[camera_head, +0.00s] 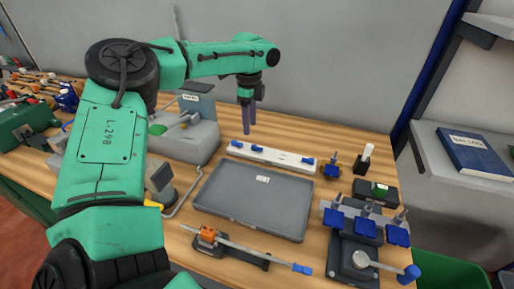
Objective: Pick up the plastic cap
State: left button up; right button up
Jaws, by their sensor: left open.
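My left gripper (249,128) hangs from the green arm above the back of the workbench. Its two bluish fingers point down, are apart, and hold nothing that I can see. It is above and behind the white strip with blue pieces (271,155). I cannot tell for certain which small part is the plastic cap. A small dark upright item with a white top (364,159) stands at the back right, well to the right of the gripper. A blue-topped part (332,167) stands just left of it. My right gripper is not in view.
A grey tray (255,200) lies empty mid-bench. An orange clamp with a rod (225,240) lies in front of it. A fixture with blue blocks (355,235) stands at the right. A grey machine (185,135) is left of the gripper. A shelf holds a blue book (478,150).

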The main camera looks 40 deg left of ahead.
aim_at(252, 150)
pick_arm(q)
jog(key=f, duration=0.2)
jog(key=f+p, duration=0.1)
jog(key=f, duration=0.2)
jog(key=f+p, duration=0.1)
jog(key=f, duration=0.1)
jog(key=shift+w+f, duration=0.2)
jog(key=shift+w, duration=0.15)
jog(key=shift+f, duration=0.45)
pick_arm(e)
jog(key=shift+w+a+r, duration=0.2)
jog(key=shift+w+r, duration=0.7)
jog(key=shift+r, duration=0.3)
pick_arm(q)
grip_shut()
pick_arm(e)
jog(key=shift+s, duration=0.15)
